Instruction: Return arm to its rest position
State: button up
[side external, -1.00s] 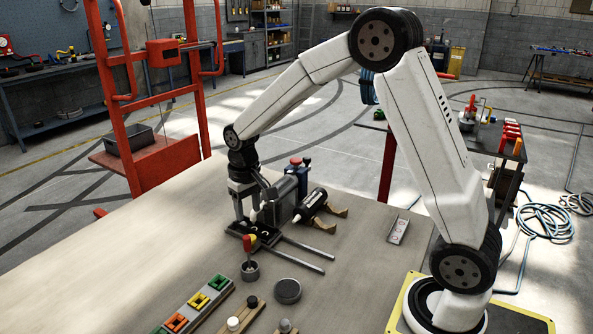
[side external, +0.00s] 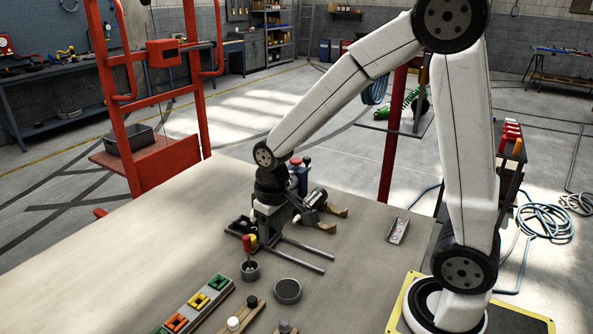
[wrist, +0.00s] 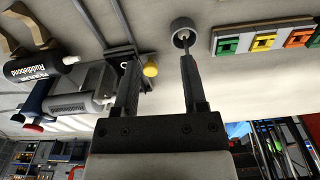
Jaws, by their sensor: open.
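My gripper (wrist: 161,52) is open, with its two dark fingers apart and nothing clearly held between them in the wrist view. In the side view my gripper (side external: 268,222) is low over the table, in front of the dark machine with two rods (side external: 305,257). Its fingertips are hard to make out there. A tool with a red and yellow top (side external: 249,243) stands in a small round cup (side external: 250,271) just left of the gripper. The cup also shows beyond the fingers in the wrist view (wrist: 183,26). A yellow knob (wrist: 151,69) shows beside the left finger.
A rack with green, yellow and orange blocks (side external: 193,305), a round grey puck (side external: 287,290) and wooden pieces lie at the front. The table's left part is clear.

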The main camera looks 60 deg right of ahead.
jog(key=shift+n+t, duration=0.4)
jog(key=shift+t, duration=0.5)
jog(key=s, duration=0.2)
jog(key=s+f, duration=0.1)
jog(key=s, duration=0.1)
jog(key=s+a+f, duration=0.1)
jog(key=s, duration=0.2)
jog(key=shift+f, duration=0.2)
